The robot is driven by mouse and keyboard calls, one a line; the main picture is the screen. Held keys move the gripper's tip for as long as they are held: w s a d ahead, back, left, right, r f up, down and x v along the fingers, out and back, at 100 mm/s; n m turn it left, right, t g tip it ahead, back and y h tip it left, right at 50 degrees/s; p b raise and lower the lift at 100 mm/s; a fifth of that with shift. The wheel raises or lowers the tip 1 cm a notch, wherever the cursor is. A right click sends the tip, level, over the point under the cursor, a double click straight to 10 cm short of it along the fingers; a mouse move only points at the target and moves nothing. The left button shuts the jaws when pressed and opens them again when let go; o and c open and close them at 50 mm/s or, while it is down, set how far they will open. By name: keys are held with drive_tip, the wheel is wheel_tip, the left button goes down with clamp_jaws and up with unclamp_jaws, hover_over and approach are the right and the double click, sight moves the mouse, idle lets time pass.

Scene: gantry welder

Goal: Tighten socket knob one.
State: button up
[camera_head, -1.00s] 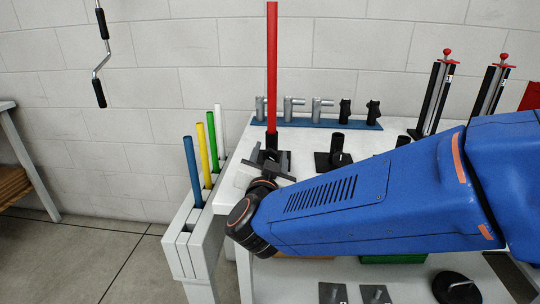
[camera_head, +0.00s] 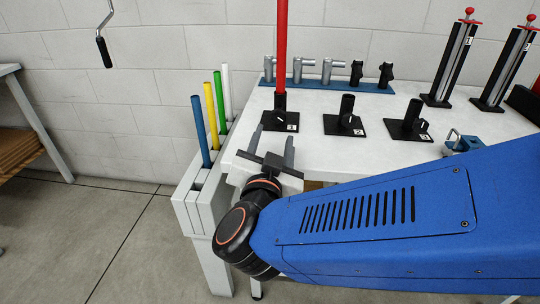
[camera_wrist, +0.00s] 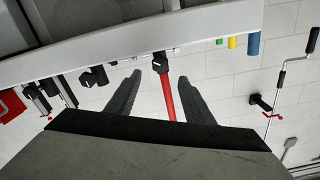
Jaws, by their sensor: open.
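Socket one (camera_head: 279,101) is a black upright holder on a black base plate labelled 1, near the table's left front. A red rod (camera_head: 282,45) stands upright in it. Its knob (camera_head: 280,120), low on the front, is small with a white mark. My gripper (camera_head: 272,146) is open and empty, in front of the socket and apart from it. In the wrist view, the red rod (camera_wrist: 166,98) and socket one (camera_wrist: 160,63) appear upside down between my two fingers (camera_wrist: 160,76). The knob's exact angle is too small to tell.
Socket two (camera_head: 346,105) and socket three (camera_head: 411,115) stand to the right, empty. A blue rack (camera_head: 325,86) with several fittings lies behind. A rack of coloured rods (camera_head: 190,212) adjoins the table's left edge. Numbered stands (camera_head: 452,60) are at right. The floor at left is clear.

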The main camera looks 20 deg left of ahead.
drive_tip(key=shift+v, duration=2.9)
drive_tip(key=shift+w, duration=0.15)
